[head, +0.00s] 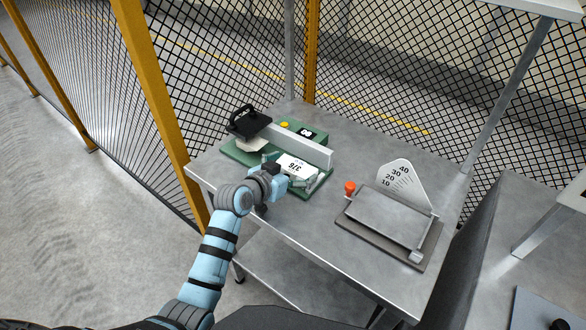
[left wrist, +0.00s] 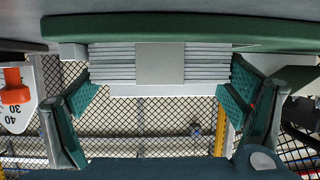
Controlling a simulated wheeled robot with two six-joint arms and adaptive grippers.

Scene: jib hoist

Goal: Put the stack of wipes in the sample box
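My left gripper (head: 285,172) is at the front of a green machine on the metal table. In the left wrist view its two green-padded fingers (left wrist: 160,103) are spread wide. Between and beyond them lies a layered grey stack with a plain band round its middle (left wrist: 160,63), which looks like the stack of wipes. In the head view a white-topped block marked "3/8" (head: 296,166) sits there, probably the same stack. The fingers flank it; I cannot tell whether they touch it. I cannot make out a sample box. My right gripper is not in view.
The green machine (head: 236,154) has a black handle (head: 250,121) and a grey bar (head: 300,145). Right of it stands a grey plate device with an angle scale (head: 404,180) and orange knob (head: 350,188). The bare table (head: 300,212) shows between them. Mesh fencing is behind.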

